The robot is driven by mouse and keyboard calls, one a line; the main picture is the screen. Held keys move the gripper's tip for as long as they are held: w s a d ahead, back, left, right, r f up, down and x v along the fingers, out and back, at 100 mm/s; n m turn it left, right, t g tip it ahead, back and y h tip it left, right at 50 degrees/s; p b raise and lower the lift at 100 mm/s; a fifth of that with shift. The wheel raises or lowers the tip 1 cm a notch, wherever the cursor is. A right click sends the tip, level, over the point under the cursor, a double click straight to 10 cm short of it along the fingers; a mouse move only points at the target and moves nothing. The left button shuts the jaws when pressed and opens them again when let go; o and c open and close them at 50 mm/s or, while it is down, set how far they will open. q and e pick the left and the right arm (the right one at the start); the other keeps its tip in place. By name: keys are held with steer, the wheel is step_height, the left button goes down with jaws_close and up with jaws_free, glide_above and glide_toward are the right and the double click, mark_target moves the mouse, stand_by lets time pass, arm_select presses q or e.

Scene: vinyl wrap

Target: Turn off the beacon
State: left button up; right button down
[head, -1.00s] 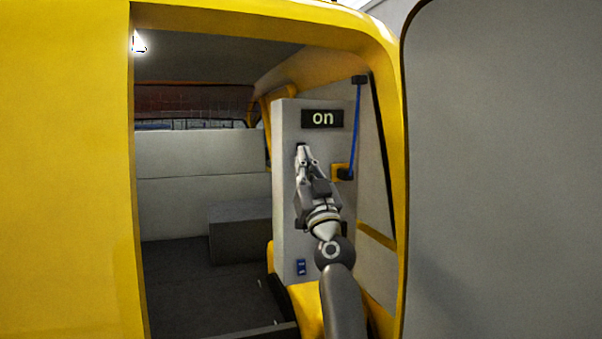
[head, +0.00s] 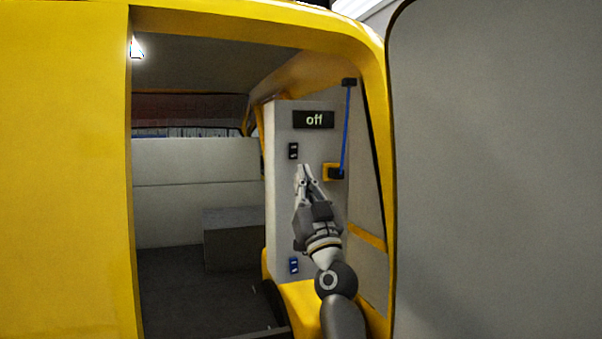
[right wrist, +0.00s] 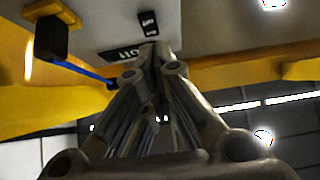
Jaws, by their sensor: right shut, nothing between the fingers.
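A light grey panel (head: 284,200) stands inside the yellow vehicle's door opening. Its black display (head: 313,119) reads "off" in the head view. Below the display is a small black rocker switch (head: 293,151); it also shows in the right wrist view (right wrist: 149,24), just beyond the fingers. My right gripper (head: 303,170) is shut and empty, a little below and right of the black switch in the head view, and looks apart from it. A blue switch (head: 293,265) sits low on the panel. My left gripper is not in view.
The yellow door frame (head: 376,90) surrounds the opening, with a large grey door panel (head: 490,170) at right. A blue strap (head: 346,125) runs down to a black and yellow fitting (head: 334,172) near the gripper. A grey box (head: 236,238) lies inside at left.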

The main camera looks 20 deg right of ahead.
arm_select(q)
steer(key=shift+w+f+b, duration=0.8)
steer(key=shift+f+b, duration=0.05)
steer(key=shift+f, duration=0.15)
arm_select(e)
steer(key=s+f, duration=0.3)
steer(key=f, duration=0.2)
steer(key=shift+s+f, duration=0.25)
steer(key=shift+f, duration=0.1)
